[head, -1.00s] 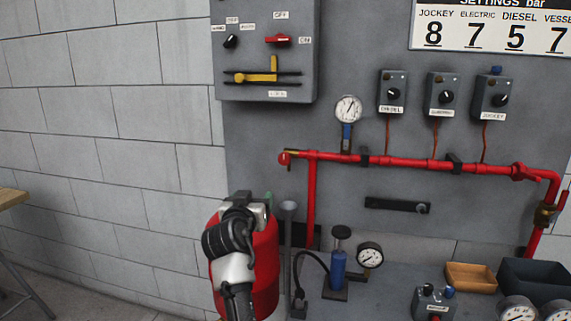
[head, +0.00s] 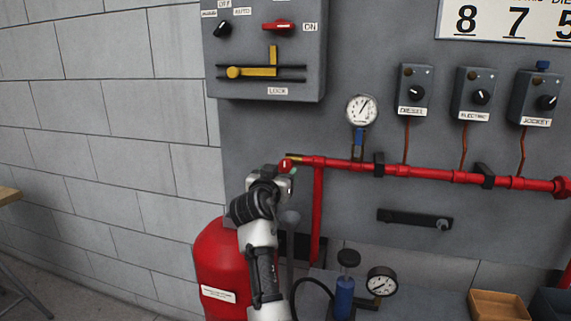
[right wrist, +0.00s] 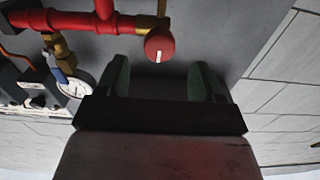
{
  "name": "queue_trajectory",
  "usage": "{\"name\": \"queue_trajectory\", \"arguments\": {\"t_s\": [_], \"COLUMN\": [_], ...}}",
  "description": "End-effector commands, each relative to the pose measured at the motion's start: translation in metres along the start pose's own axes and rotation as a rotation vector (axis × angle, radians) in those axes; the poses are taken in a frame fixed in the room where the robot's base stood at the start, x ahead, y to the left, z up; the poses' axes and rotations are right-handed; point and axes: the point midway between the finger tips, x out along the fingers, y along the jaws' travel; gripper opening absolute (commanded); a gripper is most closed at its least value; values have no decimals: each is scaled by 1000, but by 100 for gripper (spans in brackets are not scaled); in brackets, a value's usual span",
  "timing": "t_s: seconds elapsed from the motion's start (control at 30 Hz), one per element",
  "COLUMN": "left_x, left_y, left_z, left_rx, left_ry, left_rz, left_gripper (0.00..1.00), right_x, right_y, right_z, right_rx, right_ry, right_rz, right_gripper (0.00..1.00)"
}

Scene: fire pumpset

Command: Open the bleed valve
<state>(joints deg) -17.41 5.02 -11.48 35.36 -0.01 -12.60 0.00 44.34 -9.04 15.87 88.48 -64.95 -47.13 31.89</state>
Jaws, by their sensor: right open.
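The bleed valve appears to be the round red knob (head: 286,163) at the left end of the red pipe (head: 420,173), by a small brass fitting. In the right wrist view the knob (right wrist: 160,44) has a white mark and sits just beyond the fingertips, near the middle of the gap. My right gripper (head: 288,172) is just below the knob in the head view and partly covers that area. In the right wrist view its two green fingers (right wrist: 162,78) are apart with nothing between them. Contact with the knob does not show. My left gripper is not in view.
A pressure gauge (head: 361,111) rises from the pipe. A grey switch box (head: 262,60) hangs above. A blue hand pump (head: 344,295) and another gauge (head: 381,282) stand lower right. The wall left is clear.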

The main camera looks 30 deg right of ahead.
Motion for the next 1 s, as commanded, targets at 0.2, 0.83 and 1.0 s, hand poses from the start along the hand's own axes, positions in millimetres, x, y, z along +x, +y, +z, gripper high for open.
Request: {"name": "queue_trajectory", "arguments": {"t_s": [0.2, 0.83, 1.0], "left_x": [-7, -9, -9], "left_y": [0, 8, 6], "left_z": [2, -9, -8], "left_rx": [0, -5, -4], "left_ry": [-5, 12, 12], "left_rz": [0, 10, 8], "left_gripper": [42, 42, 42], "right_x": [39, 58, 58], "right_y": [1, 0, 0], "right_z": [-1, 1, 1], "right_rx": [-3, 0, 0], "right_ry": [0, -1, -1], "right_rz": [2, 0, 0], "right_gripper": [67, 49, 23]}}
